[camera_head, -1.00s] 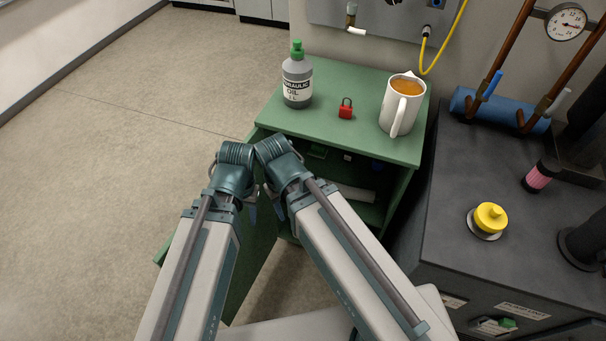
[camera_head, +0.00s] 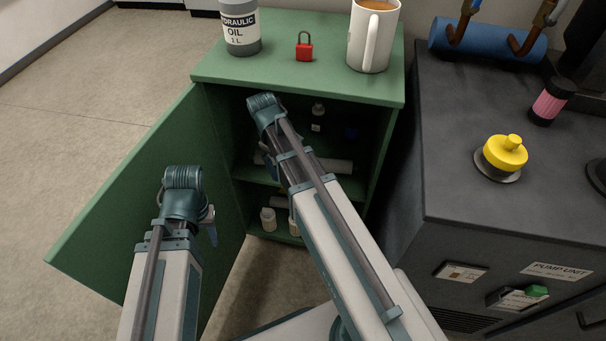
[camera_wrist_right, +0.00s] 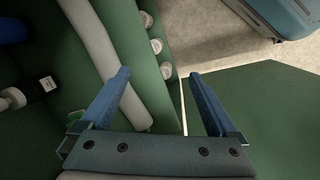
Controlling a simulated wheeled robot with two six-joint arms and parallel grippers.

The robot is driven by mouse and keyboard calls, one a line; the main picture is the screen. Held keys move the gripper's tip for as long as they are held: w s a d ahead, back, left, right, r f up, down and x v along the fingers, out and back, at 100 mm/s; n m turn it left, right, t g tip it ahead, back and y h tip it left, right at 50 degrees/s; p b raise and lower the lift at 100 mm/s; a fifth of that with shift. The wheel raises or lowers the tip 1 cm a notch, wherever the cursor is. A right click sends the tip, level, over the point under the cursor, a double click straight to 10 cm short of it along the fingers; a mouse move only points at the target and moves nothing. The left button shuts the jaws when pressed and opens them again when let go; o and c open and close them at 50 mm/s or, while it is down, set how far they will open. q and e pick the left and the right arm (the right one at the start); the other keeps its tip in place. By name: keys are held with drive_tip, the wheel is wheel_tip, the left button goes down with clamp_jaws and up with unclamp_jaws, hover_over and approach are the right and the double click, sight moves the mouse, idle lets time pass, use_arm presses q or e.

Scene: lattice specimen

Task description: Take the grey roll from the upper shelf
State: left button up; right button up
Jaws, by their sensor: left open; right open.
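The grey roll (camera_head: 334,165) lies on the upper shelf of the open green cabinet (camera_head: 300,92), partly hidden behind my right arm in the head view. In the right wrist view the roll (camera_wrist_right: 93,42) is a long pale cylinder running diagonally. My right gripper (camera_wrist_right: 158,73) is open and empty at the cabinet's opening. Its left finger overlaps the roll in the picture; contact cannot be told. The right fingers are mostly hidden by the arm in the head view. My left gripper (camera_head: 211,228) is open, in front of the open door, away from the roll.
The green door (camera_head: 140,190) stands open at left. White containers (camera_head: 268,218) stand on the lower shelf. A small bottle (camera_head: 318,112) is deeper inside. An oil bottle (camera_head: 241,30), red padlock (camera_head: 304,47) and mug (camera_head: 371,40) stand on top. A dark pump unit (camera_head: 450,150) is at right.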

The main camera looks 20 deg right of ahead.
drive_tip(key=w+d+n+g+h, duration=0.2)
drive_tip(key=w+d+n, duration=0.45)
drive_tip(key=w, duration=0.45)
drive_tip(key=shift+m, duration=0.35)
drive_tip(key=b+x, duration=0.3)
drive_tip(key=x, duration=0.1)
drive_tip(key=b+x, duration=0.1)
drive_tip(key=b, duration=0.1)
drive_tip(key=shift+s+d+f+b, duration=0.15)
drive_tip(key=shift+s+f+b, duration=0.15)
drive_tip(key=shift+s+b, duration=0.05)
use_arm(q)
wheel_tip(320, 180, down, 7)
drive_tip(key=shift+b, duration=0.3)
use_arm(e)
drive_tip(key=shift+s+d+f, duration=0.15)
drive_tip(key=shift+d+f, duration=0.1)
drive_tip(key=shift+f, duration=0.1)
use_arm(q)
drive_tip(key=shift+a+f, duration=0.1)
